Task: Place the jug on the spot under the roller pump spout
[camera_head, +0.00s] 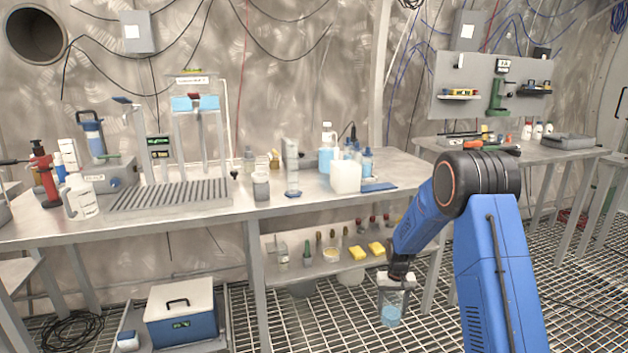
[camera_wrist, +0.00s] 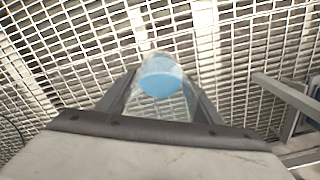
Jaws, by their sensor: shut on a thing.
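My gripper (camera_head: 393,288) is shut on a clear jug (camera_head: 391,313) with blue liquid in its lower part. A dark nozzle (camera_head: 235,172) hangs above the bench. No marked spot can be made out.
The long bench (camera_head: 225,215) carries a ribbed drain tray (camera_head: 168,195), a white container (camera_head: 345,177), a grey beaker (camera_head: 261,186) and several bottles. A lower shelf (camera_head: 320,269) holds yellow sponges. A cool box (camera_head: 182,312) stands at lower left. A second bench (camera_head: 535,154) is at right.

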